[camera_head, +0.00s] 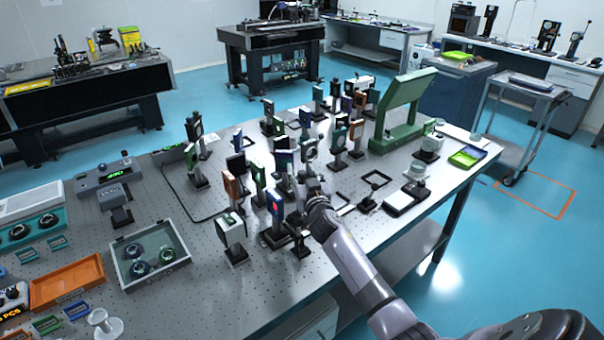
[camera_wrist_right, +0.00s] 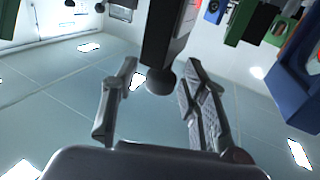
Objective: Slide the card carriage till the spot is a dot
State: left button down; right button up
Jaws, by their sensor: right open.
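My right gripper (camera_head: 308,188) is above the optical table (camera_head: 203,285), among the upright mounts near the front edge. A blue-framed card (camera_head: 274,203) with a small red spot stands just left of it; the spot is too small to tell its shape. The card's carriage is mostly hidden in the crowd of mounts. In the right wrist view my right gripper (camera_wrist_right: 160,66) is open, with a dark post ending in a round knob (camera_wrist_right: 160,82) between its fingers. I cannot tell whether they touch it. My left gripper is not in view.
Several upright optic mounts (camera_head: 230,186) crowd around the gripper. A green stand (camera_head: 404,108) rises at the back right. A grey open box (camera_head: 150,254) and an orange tray (camera_head: 66,284) lie at the left.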

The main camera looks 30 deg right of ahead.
jog(key=shift+c, duration=0.5)
grip_shut()
